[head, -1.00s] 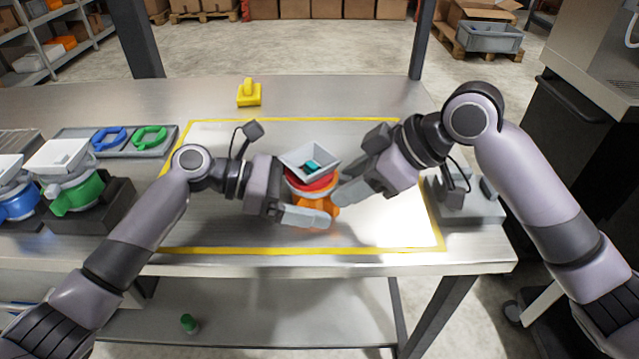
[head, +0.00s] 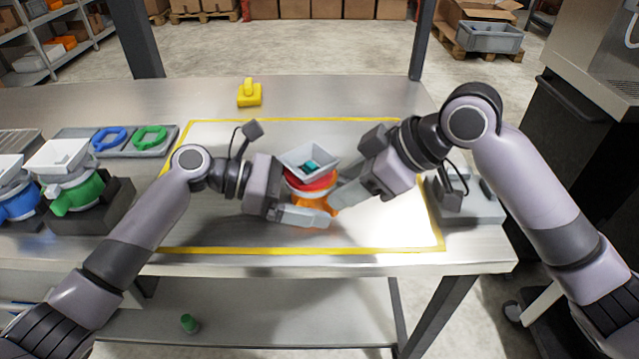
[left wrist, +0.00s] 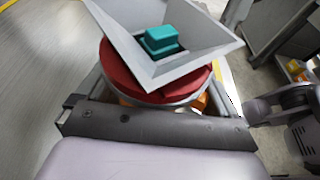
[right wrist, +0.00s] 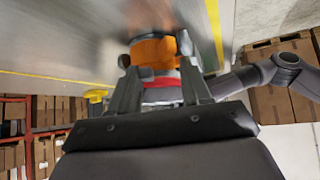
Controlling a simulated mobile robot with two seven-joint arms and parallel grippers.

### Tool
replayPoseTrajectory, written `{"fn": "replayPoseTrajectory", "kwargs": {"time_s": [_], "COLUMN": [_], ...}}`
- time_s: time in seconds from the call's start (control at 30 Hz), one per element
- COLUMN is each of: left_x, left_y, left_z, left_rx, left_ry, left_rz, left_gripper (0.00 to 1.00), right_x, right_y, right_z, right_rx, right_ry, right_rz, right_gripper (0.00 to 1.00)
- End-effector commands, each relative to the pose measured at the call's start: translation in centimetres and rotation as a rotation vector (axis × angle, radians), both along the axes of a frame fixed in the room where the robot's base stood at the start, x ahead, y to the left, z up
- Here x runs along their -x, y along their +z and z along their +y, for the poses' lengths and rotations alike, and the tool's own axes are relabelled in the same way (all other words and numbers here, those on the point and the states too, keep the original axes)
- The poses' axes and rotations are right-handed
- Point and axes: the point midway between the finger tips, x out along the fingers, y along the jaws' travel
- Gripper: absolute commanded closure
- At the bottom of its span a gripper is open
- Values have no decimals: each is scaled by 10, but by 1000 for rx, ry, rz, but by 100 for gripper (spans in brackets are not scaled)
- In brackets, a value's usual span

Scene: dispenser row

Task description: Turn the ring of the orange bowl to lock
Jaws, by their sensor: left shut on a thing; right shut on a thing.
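The orange bowl (head: 325,202) stands upright on the bench inside the yellow outline, with a red ring (head: 311,184) above it. A white hopper (head: 300,158) with a teal block (head: 311,167) in it sits on top. My left gripper (head: 312,217) is shut across the bowl's front, below the red ring; the left wrist view shows the ring (left wrist: 118,72) and hopper between its fingers. My right gripper (head: 345,193) is shut from the right at the orange part, which lies between its fingertips in the right wrist view (right wrist: 152,52). The exact contacts are hidden.
Green (head: 80,190) and blue (head: 15,203) dispensers stand at the left, by a grey tray (head: 182,138) with blue and green rings. A yellow handled piece (head: 249,95) is at the back. A grey fixture (head: 482,208) stands right, close to my right arm.

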Motion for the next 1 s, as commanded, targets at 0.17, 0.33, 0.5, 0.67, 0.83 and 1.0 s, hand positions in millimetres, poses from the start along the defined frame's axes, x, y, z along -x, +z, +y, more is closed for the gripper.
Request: {"fn": "replayPoseTrajectory", "kwargs": {"time_s": [0.17,0.33,0.5,0.67,0.83,1.0], "left_x": [1,1,1,1,1,1], "left_y": [1,1,2,2,2,2], "left_z": [-4,-5,-4,-4,-4,-4], "left_rx": [7,8,8,8,8,8], "left_ry": [-2,-3,-2,-2,-2,-2], "left_rz": [-3,-2,-3,-3,-3,-4], "left_gripper": [25,24,25,25,25,25], "right_x": [9,12,13,13,12,8], "right_y": [-6,-6,-6,-6,-7,-7], "right_z": [9,13,14,14,14,12], "right_rx": [-3,-2,-1,-1,-1,-1], "right_ry": [25,26,26,26,25,24], "right_rz": [20,19,19,19,20,21], "right_gripper": [64,64,64,64,64,64]}}
